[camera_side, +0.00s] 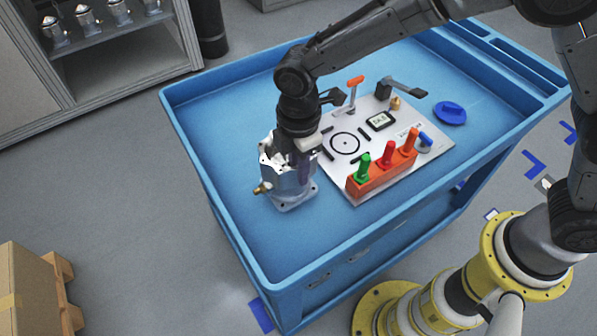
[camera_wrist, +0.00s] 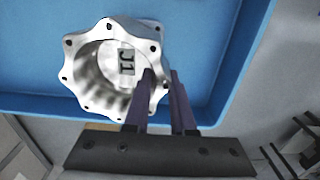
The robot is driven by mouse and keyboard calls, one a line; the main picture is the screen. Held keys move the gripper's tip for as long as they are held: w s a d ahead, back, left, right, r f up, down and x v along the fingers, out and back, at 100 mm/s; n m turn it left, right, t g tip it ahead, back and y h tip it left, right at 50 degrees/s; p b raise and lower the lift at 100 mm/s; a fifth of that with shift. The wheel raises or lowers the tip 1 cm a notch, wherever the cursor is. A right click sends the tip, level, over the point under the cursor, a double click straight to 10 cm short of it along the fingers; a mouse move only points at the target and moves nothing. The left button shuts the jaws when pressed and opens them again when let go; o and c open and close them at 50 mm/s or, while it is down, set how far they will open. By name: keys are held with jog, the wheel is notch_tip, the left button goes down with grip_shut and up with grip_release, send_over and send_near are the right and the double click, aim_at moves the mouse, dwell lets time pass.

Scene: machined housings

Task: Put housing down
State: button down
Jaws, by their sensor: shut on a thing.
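The housing (camera_side: 288,182) is a silvery machined metal part with a flanged base and a small brass fitting. It is upright at the left end of the blue cart top, beside the white fixture plate (camera_side: 337,185). Its base appears at the cart surface; I cannot tell whether it bears fully on it. In the wrist view the housing (camera_wrist: 97,72) shows its open, scalloped rim and a "J1" label inside. My gripper (camera_side: 303,165) is above its right side. In the wrist view the purple fingers of my gripper (camera_wrist: 164,80) are shut on the housing's wall.
The fixture plate carries an orange rack (camera_side: 383,176) with green, red and orange-handled tools, a small display (camera_side: 380,121) and clamps. A blue round part (camera_side: 449,112) lies at the right. The cart (camera_side: 233,228) has a raised rim. Shelved housings (camera_side: 54,31) stand back left.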

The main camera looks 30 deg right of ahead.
jog(key=shift+w+f, duration=0.1)
jog(key=shift+f, duration=0.85)
jog(key=c, duration=0.8)
grip_release()
jog(key=shift+f, duration=0.1)
jog(key=shift+o, duration=0.2)
